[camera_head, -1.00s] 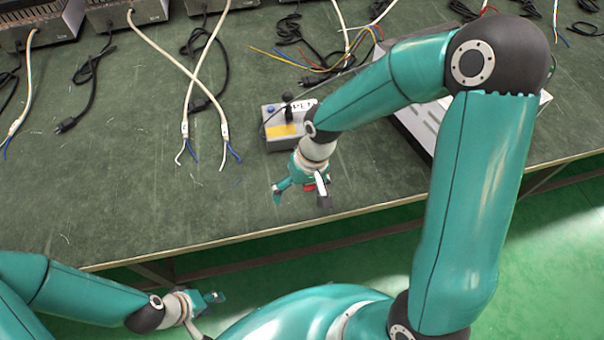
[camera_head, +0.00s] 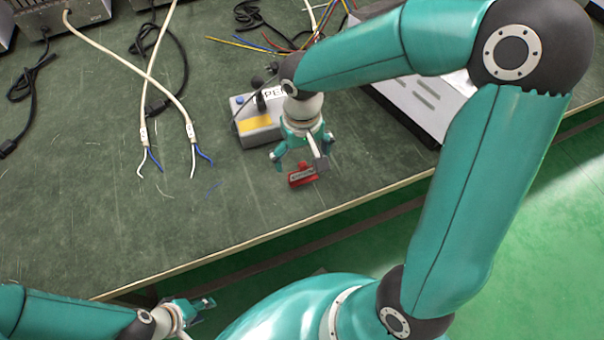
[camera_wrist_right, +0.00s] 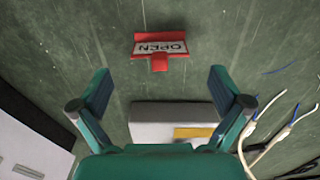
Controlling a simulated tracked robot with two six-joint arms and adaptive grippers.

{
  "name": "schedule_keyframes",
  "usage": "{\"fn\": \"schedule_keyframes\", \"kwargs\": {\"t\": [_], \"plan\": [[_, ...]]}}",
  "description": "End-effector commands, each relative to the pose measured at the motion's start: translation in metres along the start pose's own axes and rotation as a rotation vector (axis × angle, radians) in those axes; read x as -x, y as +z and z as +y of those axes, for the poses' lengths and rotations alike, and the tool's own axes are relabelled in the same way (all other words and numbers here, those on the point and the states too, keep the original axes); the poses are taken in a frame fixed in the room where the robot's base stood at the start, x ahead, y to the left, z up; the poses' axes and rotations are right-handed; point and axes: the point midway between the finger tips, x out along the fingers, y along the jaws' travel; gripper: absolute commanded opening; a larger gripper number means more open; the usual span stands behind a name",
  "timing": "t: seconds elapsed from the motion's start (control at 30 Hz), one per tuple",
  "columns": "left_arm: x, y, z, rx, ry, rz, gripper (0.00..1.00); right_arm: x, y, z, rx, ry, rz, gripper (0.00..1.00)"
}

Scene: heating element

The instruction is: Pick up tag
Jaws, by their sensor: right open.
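The red tag (camera_head: 302,177) lies on the green table near its front edge in the head view. In the right wrist view the tag (camera_wrist_right: 160,47) shows a white label reading "OPEN" and a small red tab. My right gripper (camera_head: 303,165) is open and empty above the table, close to the tag. In the right wrist view the fingers of the right gripper (camera_wrist_right: 160,80) are spread wide, and the tag lies beyond their tips, between their lines. My left gripper (camera_head: 205,303) hangs low at the bottom left, off the table; its jaws are too small to judge.
A grey box (camera_head: 258,125) with a yellow patch and a black knob stands just behind my right gripper. A white and grey device (camera_head: 425,100) stands to its right. Cables with bare ends (camera_head: 165,150) lie to the left. The table's front left is clear.

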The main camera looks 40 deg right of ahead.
Motion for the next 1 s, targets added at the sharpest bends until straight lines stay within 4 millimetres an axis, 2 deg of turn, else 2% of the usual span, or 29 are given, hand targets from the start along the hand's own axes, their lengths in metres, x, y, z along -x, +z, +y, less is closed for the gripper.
{"fn": "schedule_keyframes", "kwargs": {"t": [0.27,0.53,0.87,1.0], "plan": [[-0.005,0.0,-0.002,0.0,0.0,0.0,0.4,-0.02,0.001,0.0,0.001,-0.001,-0.001,1.0],[-0.015,0.0,-0.005,0.0,0.0,0.0,0.4,-0.057,0.002,0.0,0.002,0.0,-0.002,1.0],[-0.016,0.0,-0.006,0.0,0.0,0.0,0.4,-0.063,0.002,-0.001,0.002,-0.001,0.0,1.0],[-0.016,0.0,-0.006,0.0,0.0,0.0,0.4,-0.062,0.001,-0.001,0.002,-0.001,0.0,0.77]]}}
